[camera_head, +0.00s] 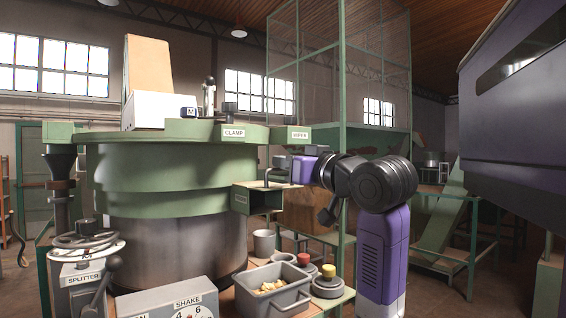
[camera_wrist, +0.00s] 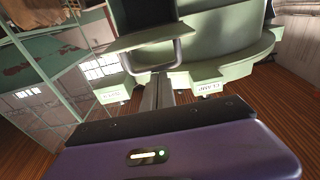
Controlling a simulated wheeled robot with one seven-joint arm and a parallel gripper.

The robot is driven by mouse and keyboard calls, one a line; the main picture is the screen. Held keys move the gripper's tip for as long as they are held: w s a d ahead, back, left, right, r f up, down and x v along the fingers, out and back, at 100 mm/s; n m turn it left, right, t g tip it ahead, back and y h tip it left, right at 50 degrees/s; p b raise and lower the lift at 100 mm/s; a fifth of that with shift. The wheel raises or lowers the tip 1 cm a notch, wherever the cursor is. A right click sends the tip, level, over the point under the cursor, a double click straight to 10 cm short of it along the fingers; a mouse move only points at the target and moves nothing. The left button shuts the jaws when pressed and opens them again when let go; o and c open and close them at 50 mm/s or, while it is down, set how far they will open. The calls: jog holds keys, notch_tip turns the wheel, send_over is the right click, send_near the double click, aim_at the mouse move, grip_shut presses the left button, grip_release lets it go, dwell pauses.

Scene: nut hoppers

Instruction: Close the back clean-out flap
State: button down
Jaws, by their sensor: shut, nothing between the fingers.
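A green outlet box (camera_head: 240,200) with a dark opening juts from the right side of the green and steel round machine (camera_head: 160,180) in the head view. A green plate with a grey loop handle (camera_head: 267,177) sticks out over it and looks like the flap, standing open. In the wrist view, seen upside down, the loop handle (camera_wrist: 180,56) stands on the green plate (camera_wrist: 140,38). My gripper (camera_head: 274,174) is at the handle; in the wrist view its fingers (camera_wrist: 158,80) are together, with the tips at or beside the loop. Contact is unclear.
A grey bin (camera_head: 275,298) of nuts, a cup (camera_head: 264,243) and red and yellow knobs (camera_head: 329,271) stand below on the bench. CLAMP and WIPER (camera_head: 299,134) tabs are just above. A green mesh frame (camera_head: 341,80) stands behind my arm.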

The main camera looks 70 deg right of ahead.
jog(key=shift+f, duration=0.1)
jog(key=shift+s+a+f+t+h+b, duration=0.1)
jog(key=shift+s+f+t+h+b, duration=0.15)
jog(key=shift+t+h+b, duration=0.55)
jog(key=shift+s+a+f+t+b, duration=0.15)
jog(key=shift+f+t+b, duration=0.25)
jog(key=shift+b, duration=1.2)
